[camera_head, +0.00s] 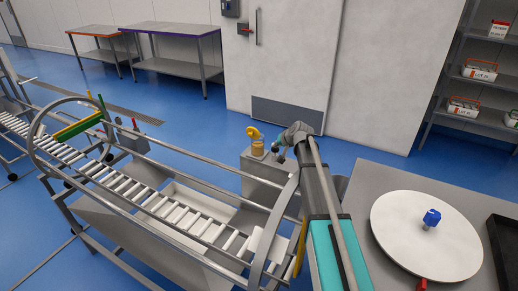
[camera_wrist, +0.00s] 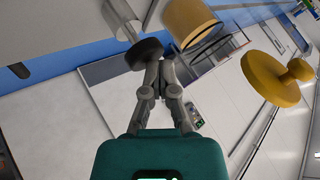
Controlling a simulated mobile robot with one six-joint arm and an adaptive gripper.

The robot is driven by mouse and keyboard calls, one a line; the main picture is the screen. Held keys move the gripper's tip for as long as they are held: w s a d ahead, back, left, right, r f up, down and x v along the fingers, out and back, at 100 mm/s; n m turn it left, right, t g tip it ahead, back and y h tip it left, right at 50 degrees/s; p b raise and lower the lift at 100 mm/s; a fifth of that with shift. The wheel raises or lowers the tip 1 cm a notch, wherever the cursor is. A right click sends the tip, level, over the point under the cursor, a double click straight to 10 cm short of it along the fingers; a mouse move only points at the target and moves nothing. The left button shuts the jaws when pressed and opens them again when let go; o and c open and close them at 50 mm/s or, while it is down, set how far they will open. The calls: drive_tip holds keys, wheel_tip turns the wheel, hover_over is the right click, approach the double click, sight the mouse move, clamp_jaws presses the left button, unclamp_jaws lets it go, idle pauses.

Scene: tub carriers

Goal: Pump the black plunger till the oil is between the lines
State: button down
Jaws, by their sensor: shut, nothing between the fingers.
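The black plunger knob (camera_wrist: 143,54) is a dark round disc at the top of the wrist view. My gripper (camera_wrist: 158,66) is shut and empty, its fingertips right at the knob's edge; I cannot tell whether they touch it. Beside it is a clear sight glass with amber oil (camera_wrist: 189,19) and dark line rings (camera_wrist: 208,42). I cannot surely tell the oil level against the lines. A yellow round knob (camera_wrist: 271,79) stands to the right. In the head view my gripper (camera_head: 281,153) is small, beside the amber glass (camera_head: 257,149) and yellow knob (camera_head: 254,132).
A roller conveyor (camera_head: 130,190) with rails and a metal hoop runs along the left. At the right, a grey table bears a white round plate (camera_head: 425,245) with a blue knob (camera_head: 432,218). Shelves (camera_head: 470,95) and a white door (camera_head: 290,60) are behind.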

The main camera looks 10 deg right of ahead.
drive_tip(key=shift+f, duration=0.2)
drive_tip(key=shift+r, duration=0.15)
drive_tip(key=shift+r+p, duration=1.15)
drive_tip(key=shift+r, duration=0.1)
wheel_tip(320, 180, up, 6)
drive_tip(key=p, duration=0.6)
idle(1.0)
wheel_tip(320, 180, up, 9)
drive_tip(key=p, duration=0.9)
drive_tip(key=shift+r, duration=0.1)
drive_tip(key=shift+r+p, duration=0.35)
drive_tip(key=shift+p, duration=0.2)
